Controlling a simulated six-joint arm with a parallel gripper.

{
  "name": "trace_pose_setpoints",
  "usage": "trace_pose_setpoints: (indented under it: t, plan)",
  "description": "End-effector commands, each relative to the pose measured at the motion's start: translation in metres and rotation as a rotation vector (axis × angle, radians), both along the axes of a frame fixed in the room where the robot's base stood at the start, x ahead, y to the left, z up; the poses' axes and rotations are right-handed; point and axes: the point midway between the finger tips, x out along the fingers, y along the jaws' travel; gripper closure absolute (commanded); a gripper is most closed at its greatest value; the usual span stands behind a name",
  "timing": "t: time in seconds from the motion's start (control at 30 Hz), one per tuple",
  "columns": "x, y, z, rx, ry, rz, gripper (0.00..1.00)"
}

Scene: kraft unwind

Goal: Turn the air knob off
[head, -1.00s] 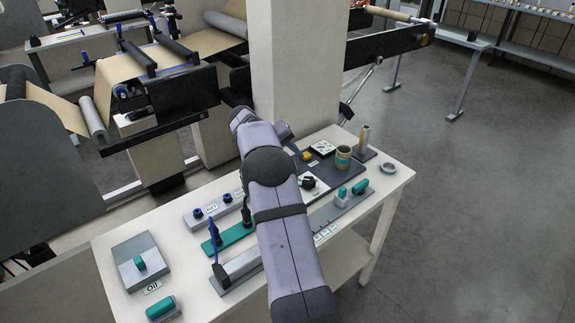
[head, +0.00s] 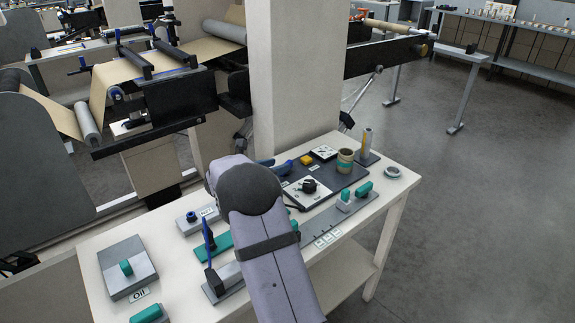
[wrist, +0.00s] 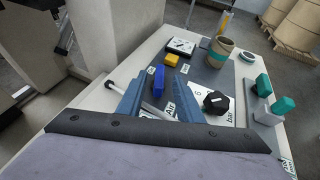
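My gripper (wrist: 160,82) shows in the wrist view with two blue fingers spread apart. A blue upright knob (wrist: 158,78) on the dark panel (wrist: 203,74) appears between the fingertips, with a gap on each side. A white label reading "Air" (wrist: 170,109) lies between the fingers, nearer to me. A black round knob (wrist: 215,102) on a white plate marked "6" and "bar" sits just right of the right finger; it also shows in the head view (head: 309,185). In the head view my arm hides most of my gripper and the blue knob.
A yellow block (wrist: 171,60) and a white plate with a black part (wrist: 181,46) lie beyond the blue knob. A cup (head: 345,160) and teal handles (head: 362,188) stand to the right. A pale pillar (head: 290,70) rises close behind the table.

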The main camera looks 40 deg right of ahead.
Motion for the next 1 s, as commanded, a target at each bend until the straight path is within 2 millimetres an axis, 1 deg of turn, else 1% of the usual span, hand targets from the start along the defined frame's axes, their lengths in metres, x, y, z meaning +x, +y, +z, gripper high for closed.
trace_pose_setpoints:
  t: [0.17,0.5,0.6,0.8,1.0]
  plan:
    - [0.002,-0.009,-0.004,0.002,-0.001,-0.004,0.67]
    - [0.014,-0.047,-0.02,0.003,-0.003,-0.007,0.67]
    - [0.018,-0.055,-0.024,0.003,-0.004,-0.005,0.67]
    - [0.021,-0.064,-0.028,0.002,-0.004,-0.005,0.67]
    - [0.021,-0.065,-0.028,0.002,-0.004,-0.004,0.67]
